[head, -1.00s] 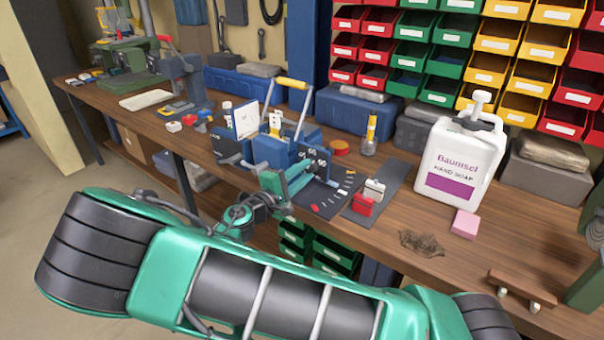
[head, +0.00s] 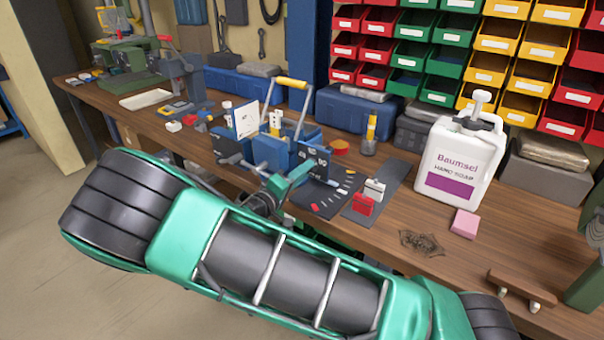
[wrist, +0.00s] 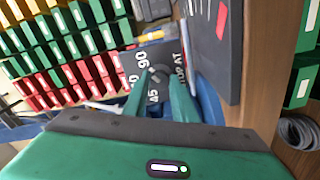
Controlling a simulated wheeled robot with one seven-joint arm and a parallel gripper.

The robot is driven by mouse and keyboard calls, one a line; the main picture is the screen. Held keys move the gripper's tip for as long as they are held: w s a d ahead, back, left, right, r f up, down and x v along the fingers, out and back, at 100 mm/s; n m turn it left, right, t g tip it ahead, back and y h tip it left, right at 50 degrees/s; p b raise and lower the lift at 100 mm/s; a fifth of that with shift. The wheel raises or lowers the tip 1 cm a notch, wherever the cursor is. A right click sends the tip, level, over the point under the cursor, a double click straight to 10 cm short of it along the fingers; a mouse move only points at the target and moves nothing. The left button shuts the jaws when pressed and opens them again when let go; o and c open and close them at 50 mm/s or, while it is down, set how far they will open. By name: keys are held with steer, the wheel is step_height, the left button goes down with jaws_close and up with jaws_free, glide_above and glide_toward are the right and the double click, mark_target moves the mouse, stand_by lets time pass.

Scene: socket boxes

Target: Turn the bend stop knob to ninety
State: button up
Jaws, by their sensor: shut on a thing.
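The bend stop knob (wrist: 158,73) is a small dark knob on a dark dial plate (wrist: 143,62) in the wrist view. White marks on the plate read 90, 45 and "STOP AT". My gripper (wrist: 160,80) has its two green fingers closed on the knob, one on each side. The fingers hide part of the knob, and I cannot tell which mark it points to. In the head view my gripper (head: 301,170) is at the front of the blue bending machine (head: 272,152); the knob is hidden there.
A dark mat with coloured marks (head: 322,200) lies right of the machine. A red and grey block (head: 363,203), a white soap canister (head: 455,165) and a pink block (head: 465,224) stand farther right. Blue cases (head: 355,110) line the back.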

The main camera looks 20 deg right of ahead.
steer(key=shift+s+f, duration=0.1)
steer(key=shift+f, duration=0.2)
steer(key=o, duration=1)
steer(key=shift+a, duration=0.1)
steer(key=shift+o, duration=0.2)
steer(key=shift+r, duration=0.15)
steer(key=v, duration=1)
steer(key=shift+a, duration=0.3)
steer(key=shift+s, duration=0.1)
